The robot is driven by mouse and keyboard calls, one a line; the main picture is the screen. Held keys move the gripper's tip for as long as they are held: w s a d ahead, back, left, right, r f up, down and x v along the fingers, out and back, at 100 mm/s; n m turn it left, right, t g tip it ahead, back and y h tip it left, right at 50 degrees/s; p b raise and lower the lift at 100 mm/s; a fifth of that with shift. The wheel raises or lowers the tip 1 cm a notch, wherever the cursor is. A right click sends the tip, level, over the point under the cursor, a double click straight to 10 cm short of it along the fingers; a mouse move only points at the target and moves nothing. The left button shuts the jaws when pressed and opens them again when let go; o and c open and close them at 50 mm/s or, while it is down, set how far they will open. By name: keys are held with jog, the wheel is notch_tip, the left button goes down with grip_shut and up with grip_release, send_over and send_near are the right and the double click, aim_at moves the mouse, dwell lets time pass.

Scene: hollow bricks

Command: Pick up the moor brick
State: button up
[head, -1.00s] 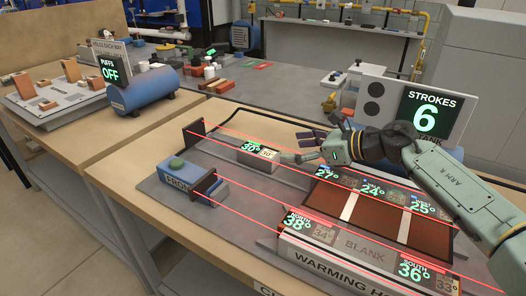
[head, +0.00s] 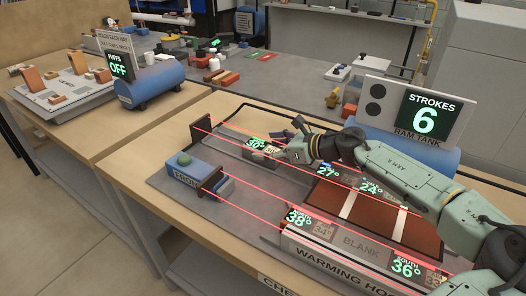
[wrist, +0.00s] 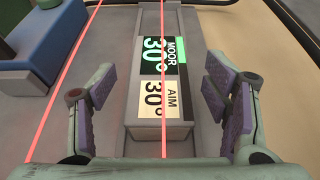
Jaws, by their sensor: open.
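The moor brick (wrist: 160,128) is a long grey block with a green-lit MOOR 30° display and a cream AIM 30° label on top. It lies lengthwise between my fingers in the wrist view. In the head view the moor brick (head: 247,150) sits on the grey bed at the back left, its right end partly hidden by my gripper. My gripper (wrist: 163,95) is open, with a purple-padded finger on each side of the brick and apart from it. In the head view my gripper (head: 286,140) is over the brick's right end. I cannot tell its exact height.
Red beam lines run along the bed; one crosses the brick in the wrist view. A blue block with a green button (head: 184,160) stands left. Brown-red panels (head: 383,218) and the warming housing (head: 345,250) lie right and front. The STROKES sign (head: 420,108) stands behind.

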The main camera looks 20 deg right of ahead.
jog(key=c, duration=1.6)
jog(key=shift+r, duration=0.1)
grip_shut()
jog(key=shift+r, duration=0.1)
